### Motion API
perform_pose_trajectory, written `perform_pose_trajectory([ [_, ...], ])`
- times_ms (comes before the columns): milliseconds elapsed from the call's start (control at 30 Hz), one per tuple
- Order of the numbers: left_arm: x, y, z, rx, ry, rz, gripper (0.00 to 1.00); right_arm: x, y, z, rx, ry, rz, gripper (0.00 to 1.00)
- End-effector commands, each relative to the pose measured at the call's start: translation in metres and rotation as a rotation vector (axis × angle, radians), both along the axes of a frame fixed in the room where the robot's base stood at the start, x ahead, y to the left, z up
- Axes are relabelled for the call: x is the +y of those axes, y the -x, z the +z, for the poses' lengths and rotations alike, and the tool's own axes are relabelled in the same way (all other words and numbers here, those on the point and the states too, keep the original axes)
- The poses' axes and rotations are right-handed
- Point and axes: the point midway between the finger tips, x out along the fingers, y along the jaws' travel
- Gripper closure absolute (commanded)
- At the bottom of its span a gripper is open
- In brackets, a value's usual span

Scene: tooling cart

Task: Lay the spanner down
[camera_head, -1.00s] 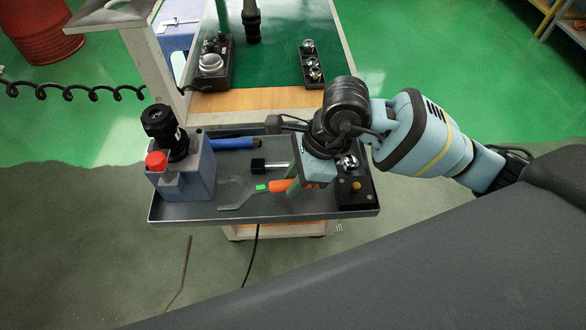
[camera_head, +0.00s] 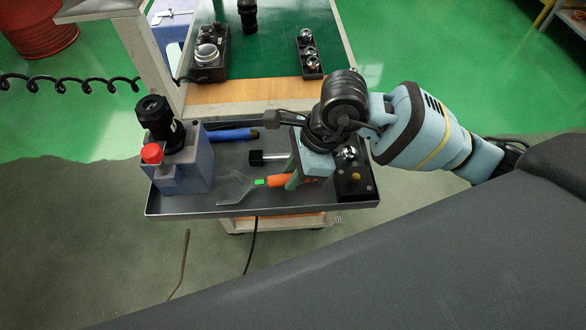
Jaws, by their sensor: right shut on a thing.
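The spanner (camera_head: 238,188) has a grey open head, a green patch and an orange handle. It is over the dark metal tray (camera_head: 200,209) on the cart, its head pointing left. My right gripper (camera_head: 291,180) comes in from the right and is shut on the orange handle. The fingers and wrist hide the handle's right end. I cannot tell whether the spanner touches the tray floor. My left gripper is not in view.
A blue-grey block (camera_head: 182,172) with a red knob and black cylinder fills the tray's left end. A blue-handled tool (camera_head: 232,135) and a black-headed tool (camera_head: 258,157) lie behind the spanner. A black box (camera_head: 354,183) stands at the tray's right end.

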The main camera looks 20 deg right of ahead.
Motion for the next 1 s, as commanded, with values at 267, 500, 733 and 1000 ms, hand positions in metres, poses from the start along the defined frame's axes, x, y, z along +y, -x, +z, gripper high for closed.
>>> perform_pose_trajectory([
  [267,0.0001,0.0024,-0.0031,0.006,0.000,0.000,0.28,0.0001,-0.0002,-0.0034,-0.001,-0.001,0.001,1.00],
  [500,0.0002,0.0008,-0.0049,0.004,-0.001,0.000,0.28,0.0001,-0.0002,-0.0065,-0.001,-0.001,0.001,1.00],
  [733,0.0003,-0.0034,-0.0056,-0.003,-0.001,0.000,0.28,0.0001,-0.0004,-0.0084,-0.002,-0.001,0.000,1.00],
  [1000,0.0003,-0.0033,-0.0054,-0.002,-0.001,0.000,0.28,0.0001,-0.0003,-0.0083,-0.001,-0.001,0.001,0.66],
])
